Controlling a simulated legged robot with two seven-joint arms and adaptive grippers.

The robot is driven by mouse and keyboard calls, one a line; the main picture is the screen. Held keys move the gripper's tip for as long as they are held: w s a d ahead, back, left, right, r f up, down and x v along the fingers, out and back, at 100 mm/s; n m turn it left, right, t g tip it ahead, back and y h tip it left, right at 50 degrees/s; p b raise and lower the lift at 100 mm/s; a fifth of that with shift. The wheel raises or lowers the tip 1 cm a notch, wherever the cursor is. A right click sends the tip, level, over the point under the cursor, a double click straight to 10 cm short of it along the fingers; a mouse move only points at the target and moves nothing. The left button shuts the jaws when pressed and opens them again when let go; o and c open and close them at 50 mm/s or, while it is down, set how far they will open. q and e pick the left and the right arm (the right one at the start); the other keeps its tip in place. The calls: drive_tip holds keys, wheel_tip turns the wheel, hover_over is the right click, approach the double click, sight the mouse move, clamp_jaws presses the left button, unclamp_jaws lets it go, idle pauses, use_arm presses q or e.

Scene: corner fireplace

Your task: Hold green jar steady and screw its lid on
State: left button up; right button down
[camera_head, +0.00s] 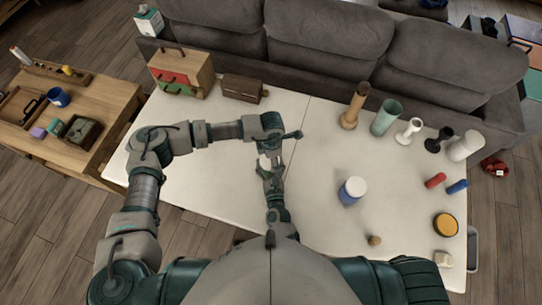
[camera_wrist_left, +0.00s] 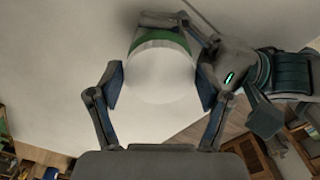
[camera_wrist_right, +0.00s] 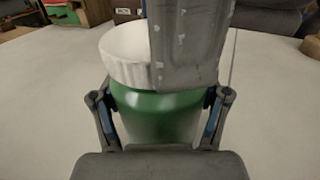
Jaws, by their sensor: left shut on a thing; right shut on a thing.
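The green jar (camera_wrist_right: 160,120) stands upright between the fingers of my right gripper (camera_head: 267,174), which is shut on its body. The white ribbed lid (camera_wrist_right: 124,58) sits over the jar's mouth and looks slightly tilted in the right wrist view. My left gripper (camera_head: 272,142) comes from above and is shut on the lid. In the left wrist view the lid's round white top (camera_wrist_left: 160,72) fills the space between its fingers, with a green band of the jar (camera_wrist_left: 160,42) behind. My left gripper hides part of the lid in the right wrist view, so its seating is unclear.
On the white table (camera_head: 215,235), a blue jar with a white lid (camera_head: 352,190) stands to the right. Several vases and candle holders (camera_head: 386,117) stand at the back right. A brown box (camera_head: 243,88) and a case (camera_head: 180,72) stand at the back left. The table's middle right is mostly clear.

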use_arm(q)
drive_tip(key=m, duration=0.5)
drive_tip(key=shift+s, duration=0.15)
use_arm(e)
drive_tip(key=shift+f, duration=0.1)
use_arm(q)
drive_tip(key=m, duration=0.3)
drive_tip(key=shift+a, duration=0.1)
drive_tip(key=m, duration=0.5)
drive_tip(key=shift+s+a, duration=0.15)
drive_tip(key=m, duration=0.8)
drive_tip(key=shift+a, duration=0.2)
use_arm(e)
drive_tip(key=shift+d, duration=0.1)
use_arm(q)
drive_tip(key=m, duration=0.3)
drive_tip(key=shift+a, duration=0.1)
drive_tip(key=m, duration=0.6)
drive_tip(key=shift+w+a, duration=0.15)
drive_tip(key=shift+w, duration=0.05)
drive_tip(key=o, duration=0.7)
